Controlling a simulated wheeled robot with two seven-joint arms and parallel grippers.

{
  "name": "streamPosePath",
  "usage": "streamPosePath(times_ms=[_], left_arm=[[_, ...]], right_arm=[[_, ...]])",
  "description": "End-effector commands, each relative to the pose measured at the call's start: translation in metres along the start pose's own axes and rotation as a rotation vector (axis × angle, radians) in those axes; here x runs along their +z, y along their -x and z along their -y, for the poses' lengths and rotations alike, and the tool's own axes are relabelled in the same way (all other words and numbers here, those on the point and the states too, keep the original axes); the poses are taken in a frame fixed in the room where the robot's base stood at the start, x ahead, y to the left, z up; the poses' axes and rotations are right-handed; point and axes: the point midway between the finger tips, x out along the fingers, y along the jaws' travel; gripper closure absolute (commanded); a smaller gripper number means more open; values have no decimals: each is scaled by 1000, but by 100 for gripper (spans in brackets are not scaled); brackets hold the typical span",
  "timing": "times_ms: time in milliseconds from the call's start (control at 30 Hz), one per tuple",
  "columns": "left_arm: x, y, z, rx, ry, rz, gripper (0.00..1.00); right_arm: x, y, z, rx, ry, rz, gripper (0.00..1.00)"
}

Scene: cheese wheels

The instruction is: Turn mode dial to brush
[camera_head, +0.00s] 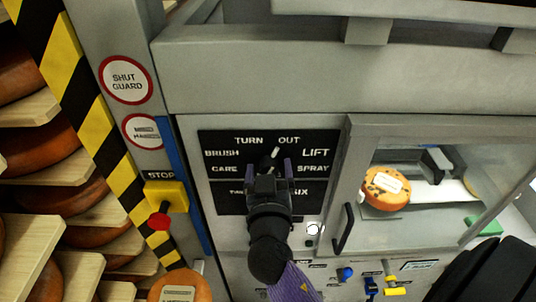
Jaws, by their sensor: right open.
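The mode dial (270,156) is on a black panel (219,139) lettered TURN, OUT, BRUSH, LIFT, CARE and SPRAY. BRUSH is at the panel's left, LIFT at its right. The dial's white mark (276,152) leans up and slightly right, toward the gap between TURN and OUT. My right gripper (269,165) is in front of the panel with its fingers apart, one on each side of the dial. I cannot tell whether either finger touches it. The gripper hides the lower part of the dial and some lettering below. My left gripper is not in view.
A red stop button (158,221) on a yellow box is left of the panel. A windowed door with a black handle (344,228) is at the right, with a cheese wheel (386,187) behind it. Small blue and yellow controls (371,286) sit below. Cheese shelves line the left.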

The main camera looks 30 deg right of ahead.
Motion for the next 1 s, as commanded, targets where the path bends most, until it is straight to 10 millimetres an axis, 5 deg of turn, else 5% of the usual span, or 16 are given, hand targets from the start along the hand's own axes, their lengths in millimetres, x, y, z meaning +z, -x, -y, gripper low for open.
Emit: streamPosePath(times_ms=[267, 667, 1000], left_arm=[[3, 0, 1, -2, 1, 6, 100], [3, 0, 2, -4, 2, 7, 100], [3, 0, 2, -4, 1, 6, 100]], right_arm=[[0, 0, 0, 0, 0, 0, 15], [0, 0, 0, 1, 0, 0, 99], [0, 0, 0, 1, 45, 0, 100]])
